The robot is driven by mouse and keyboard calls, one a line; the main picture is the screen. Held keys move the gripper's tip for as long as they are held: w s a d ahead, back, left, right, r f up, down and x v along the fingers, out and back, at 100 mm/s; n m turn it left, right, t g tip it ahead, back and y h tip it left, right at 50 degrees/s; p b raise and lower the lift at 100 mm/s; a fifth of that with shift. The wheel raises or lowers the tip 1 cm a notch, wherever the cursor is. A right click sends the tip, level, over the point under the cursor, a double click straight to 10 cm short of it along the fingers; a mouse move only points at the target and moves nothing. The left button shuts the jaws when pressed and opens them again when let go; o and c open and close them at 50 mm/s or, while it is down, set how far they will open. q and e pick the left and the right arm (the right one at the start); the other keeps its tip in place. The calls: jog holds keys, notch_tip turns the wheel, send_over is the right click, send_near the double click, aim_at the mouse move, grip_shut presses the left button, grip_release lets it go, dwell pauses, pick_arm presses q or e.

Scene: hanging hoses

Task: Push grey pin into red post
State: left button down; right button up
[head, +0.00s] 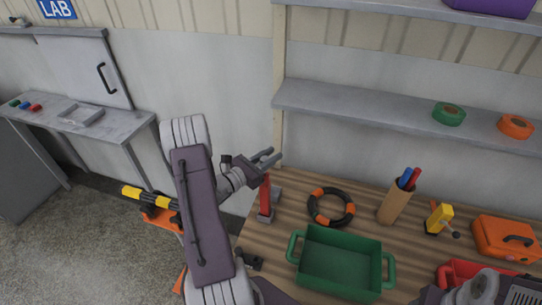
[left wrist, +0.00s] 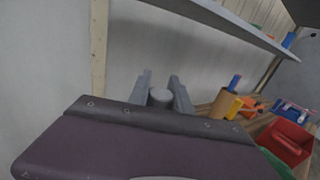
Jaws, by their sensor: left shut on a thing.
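The red post (head: 265,197) stands upright at the left end of the wooden table, with a grey block beside it. My left gripper (head: 270,158) is just above the top of the post, its fingers pointing right and away. In the left wrist view, my left gripper (left wrist: 160,83) is shut on a grey round piece, which looks like the grey pin (left wrist: 160,98). In the head view the pin cannot be made out at the fingers. Whether the pin touches the post cannot be told. My right gripper's fingers are out of view.
A black-and-orange ring (head: 331,207), a green tray (head: 340,262), a brown pen holder (head: 394,204), a yellow tool (head: 438,218) and an orange case (head: 505,238) stand to the right. A grey shelf (head: 390,118) hangs above. Part of my right arm is at the lower right.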

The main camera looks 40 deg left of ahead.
pick_arm(q)
jog(key=shift+f+b, duration=2.05)
jog(key=shift+f, duration=0.3)
jog(key=c, duration=1.1)
grip_release()
jog(key=b+v, duration=0.2)
jog(key=v, duration=0.7)
